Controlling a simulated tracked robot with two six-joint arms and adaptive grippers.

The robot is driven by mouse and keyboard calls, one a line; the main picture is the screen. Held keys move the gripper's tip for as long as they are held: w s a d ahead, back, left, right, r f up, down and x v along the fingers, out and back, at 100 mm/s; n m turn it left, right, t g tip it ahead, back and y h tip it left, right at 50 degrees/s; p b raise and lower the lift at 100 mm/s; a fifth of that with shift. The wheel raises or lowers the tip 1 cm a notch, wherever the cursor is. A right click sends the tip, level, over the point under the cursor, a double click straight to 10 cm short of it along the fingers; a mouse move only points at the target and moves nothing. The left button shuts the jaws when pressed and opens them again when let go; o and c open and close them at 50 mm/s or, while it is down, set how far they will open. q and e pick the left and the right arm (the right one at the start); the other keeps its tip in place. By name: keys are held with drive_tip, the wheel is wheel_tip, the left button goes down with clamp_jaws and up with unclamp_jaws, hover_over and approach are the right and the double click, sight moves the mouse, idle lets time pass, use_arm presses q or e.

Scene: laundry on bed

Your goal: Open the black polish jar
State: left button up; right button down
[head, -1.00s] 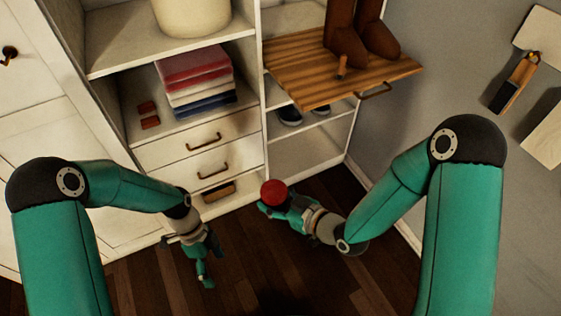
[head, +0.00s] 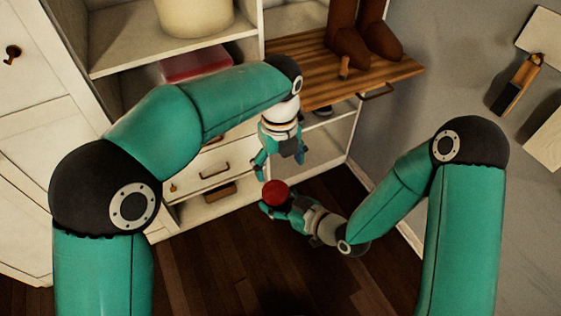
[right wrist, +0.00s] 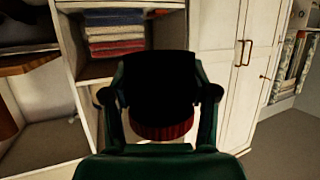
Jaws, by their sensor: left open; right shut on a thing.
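The polish jar has a round red lid (head: 274,192), seen from above in the head view. In the right wrist view its dark body (right wrist: 158,78) and ribbed red lid edge (right wrist: 163,132) show between the fingers. My right gripper (head: 273,207) is shut on the jar and holds it upright in front of the cabinet, above the floor. My left gripper (head: 279,166) is open and empty, pointing down just above the lid, apart from it. The jar's body is mostly hidden in the head view.
A wooden pull-out shelf (head: 312,92) with brown boots (head: 365,32) sticks out behind my left gripper. White drawers (head: 213,170) stand behind to the left. A brush (head: 516,84) is at the right wall. Dark floor (head: 240,265) is clear below.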

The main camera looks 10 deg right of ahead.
sight(278, 187)
use_arm(q)
drive_tip(key=shift+f, duration=3.9)
drive_tip(key=shift+c, duration=0.4)
drive_tip(key=shift+d+f, duration=0.1)
drive_tip(key=shift+f, duration=0.05)
clamp_jaws()
drive_tip(key=n, duration=0.4)
drive_tip(key=shift+a, duration=0.2)
